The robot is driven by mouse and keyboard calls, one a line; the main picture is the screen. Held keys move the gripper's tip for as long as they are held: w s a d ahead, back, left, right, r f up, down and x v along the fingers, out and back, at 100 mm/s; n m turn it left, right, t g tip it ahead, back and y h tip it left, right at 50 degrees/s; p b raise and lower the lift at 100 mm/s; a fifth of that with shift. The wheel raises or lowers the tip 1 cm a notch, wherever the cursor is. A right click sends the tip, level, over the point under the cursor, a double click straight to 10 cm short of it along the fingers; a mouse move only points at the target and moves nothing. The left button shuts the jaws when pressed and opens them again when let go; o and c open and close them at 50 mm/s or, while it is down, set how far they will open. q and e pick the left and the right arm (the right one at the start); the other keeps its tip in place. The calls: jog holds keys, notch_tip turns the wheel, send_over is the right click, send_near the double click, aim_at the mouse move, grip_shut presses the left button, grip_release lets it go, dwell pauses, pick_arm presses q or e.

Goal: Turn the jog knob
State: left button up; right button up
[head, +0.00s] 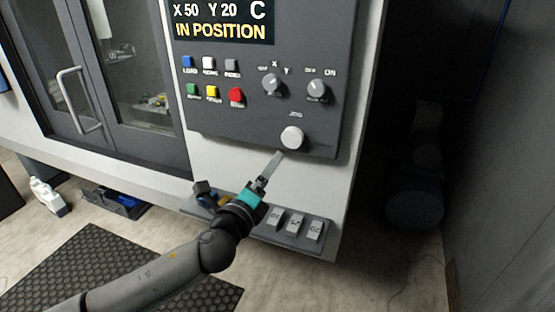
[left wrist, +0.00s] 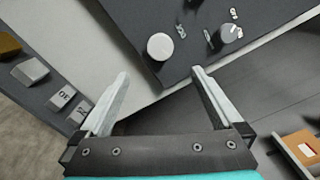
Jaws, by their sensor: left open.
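The white round jog knob (head: 292,138) sits at the lower right of the dark control panel, under a small label. It also shows in the left wrist view (left wrist: 160,46), ahead of the fingertips. My left gripper (head: 277,157) is just below and left of the knob in the head view. In the left wrist view its two fingers (left wrist: 160,75) are spread wide with nothing between them. The knob appears beyond the gap, apart from the fingers. My right gripper is in neither view.
The display (head: 222,22) reads "X 50 Y 20 C IN POSITION". Two selector knobs (head: 272,84) (head: 317,89) and several coloured buttons (head: 236,97) sit above the jog knob. A ledge with labelled blocks (head: 295,222) lies below the panel. A glass-windowed door (head: 140,60) is at left.

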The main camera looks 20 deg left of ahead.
pick_arm(q)
jog(key=n+b, duration=0.3)
jog(key=n, duration=0.5)
jog(key=n+b, duration=0.2)
jog(key=n, duration=1.1)
send_near(291, 140)
jog(key=w, duration=0.7)
jog(key=shift+w+d+r, duration=0.1)
jog(key=shift+w+d, duration=0.05)
jog(key=shift+w, duration=1.2)
jog(key=c, duration=1.3)
jog(key=shift+m, duration=0.4)
